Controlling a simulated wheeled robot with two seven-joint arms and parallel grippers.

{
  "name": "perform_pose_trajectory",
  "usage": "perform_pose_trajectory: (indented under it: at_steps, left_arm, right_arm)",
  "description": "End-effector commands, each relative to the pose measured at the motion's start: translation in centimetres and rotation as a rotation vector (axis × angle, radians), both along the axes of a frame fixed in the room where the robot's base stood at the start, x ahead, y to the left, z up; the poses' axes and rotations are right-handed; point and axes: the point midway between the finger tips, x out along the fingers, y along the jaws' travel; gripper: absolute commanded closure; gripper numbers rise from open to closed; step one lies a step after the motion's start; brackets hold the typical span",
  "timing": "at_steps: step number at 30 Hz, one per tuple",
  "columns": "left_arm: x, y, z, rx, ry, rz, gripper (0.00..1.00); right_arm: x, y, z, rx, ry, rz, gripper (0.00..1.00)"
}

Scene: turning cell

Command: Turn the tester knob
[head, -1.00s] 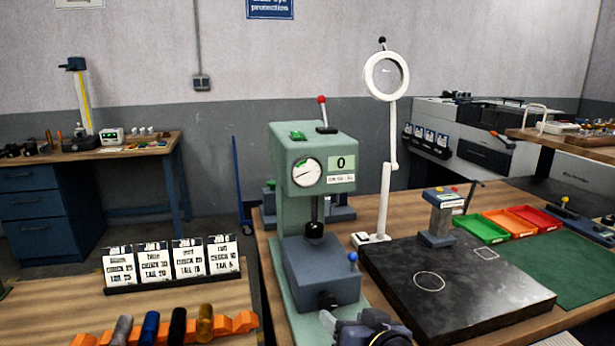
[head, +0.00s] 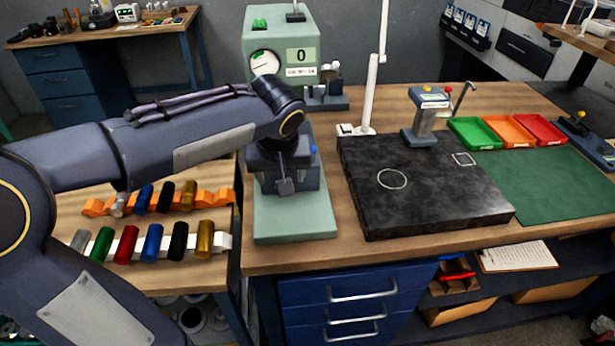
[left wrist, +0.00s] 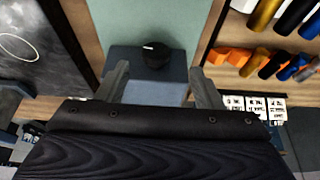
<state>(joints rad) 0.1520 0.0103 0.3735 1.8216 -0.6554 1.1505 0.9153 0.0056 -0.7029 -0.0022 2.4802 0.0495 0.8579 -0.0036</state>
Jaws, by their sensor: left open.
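The tester (head: 290,222) is a pale green stand with a dial gauge, a display reading 0 and a blue-grey block (head: 313,177) low on its front. In the left wrist view the black tester knob (left wrist: 155,55) with a white mark sits on that block (left wrist: 130,62). My left gripper (left wrist: 160,74) is open, its fingers spread to either side of the knob's line and apart from it. In the head view my left gripper (head: 285,186) is in front of the block, and my arm hides the knob. My right gripper is not in view.
A black plate (head: 425,190) lies right of the tester, with a white lamp post (head: 374,80) behind it. Green, orange and red trays (head: 475,132) stand further right. Several coloured cylinders (head: 152,242) lie in racks at the left.

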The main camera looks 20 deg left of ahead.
Motion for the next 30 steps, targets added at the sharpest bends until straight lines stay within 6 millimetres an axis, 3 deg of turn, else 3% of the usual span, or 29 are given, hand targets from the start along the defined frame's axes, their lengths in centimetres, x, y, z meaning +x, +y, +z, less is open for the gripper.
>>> perform_pose_trajectory:
  at_steps: [5, 19, 30]
  left_arm:
    - [1.2, 0.3, -0.3, 0.007, -0.005, 0.026, 0.39]
    - [3.2, 1.5, -6.4, 0.005, -0.004, 0.021, 0.39]
    - [3.4, 1.6, -6.9, 0.005, -0.007, 0.022, 0.41]
  right_arm:
    - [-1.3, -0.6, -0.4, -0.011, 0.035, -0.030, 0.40]
    - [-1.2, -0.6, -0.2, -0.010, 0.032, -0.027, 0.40]
    - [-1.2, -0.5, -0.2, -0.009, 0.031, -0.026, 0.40]
